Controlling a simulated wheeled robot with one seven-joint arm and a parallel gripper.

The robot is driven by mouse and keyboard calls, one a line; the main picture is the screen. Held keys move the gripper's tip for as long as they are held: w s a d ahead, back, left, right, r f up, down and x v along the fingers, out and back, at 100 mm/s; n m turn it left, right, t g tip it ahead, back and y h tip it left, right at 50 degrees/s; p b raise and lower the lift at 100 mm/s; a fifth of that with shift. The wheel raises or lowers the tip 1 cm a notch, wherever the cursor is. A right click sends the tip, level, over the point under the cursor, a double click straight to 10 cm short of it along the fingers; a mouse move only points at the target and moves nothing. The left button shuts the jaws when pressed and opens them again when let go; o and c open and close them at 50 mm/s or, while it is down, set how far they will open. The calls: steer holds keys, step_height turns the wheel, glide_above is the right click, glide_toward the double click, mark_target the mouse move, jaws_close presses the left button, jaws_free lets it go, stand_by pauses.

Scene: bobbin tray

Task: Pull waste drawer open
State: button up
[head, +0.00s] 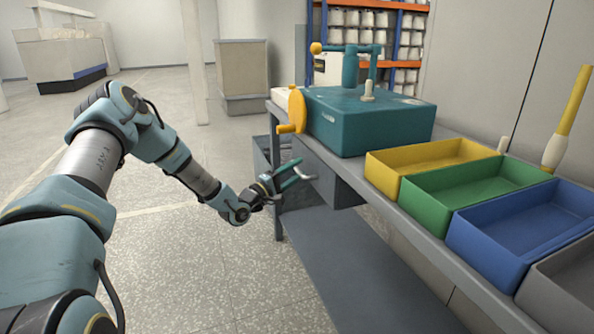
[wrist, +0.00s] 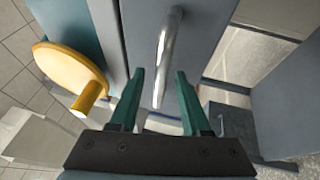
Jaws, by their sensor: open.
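The waste drawer is a grey box under the bench, and its front (wrist: 205,35) shows in the wrist view. A silver bar handle (wrist: 166,50) stands on that front. In the head view the drawer (head: 325,183) is under the teal machine, partly behind my gripper. My gripper (head: 294,174) is open at the handle. In the wrist view the two green fingers of my gripper (wrist: 157,76) lie on either side of the handle's near end, with no clear contact. I cannot tell whether the drawer stands slightly out.
The teal machine (head: 365,125) with a yellow handwheel (head: 297,108) stands on the bench above. The wheel's yellow knob (wrist: 87,97) is left of my fingers in the wrist view. Yellow (head: 385,178), green (head: 425,205) and blue (head: 475,235) trays line the bench. Open floor lies left.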

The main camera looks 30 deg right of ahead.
steer(key=shift+d, duration=0.15)
jaws_close()
stand_by(0.4)
stand_by(1.0)
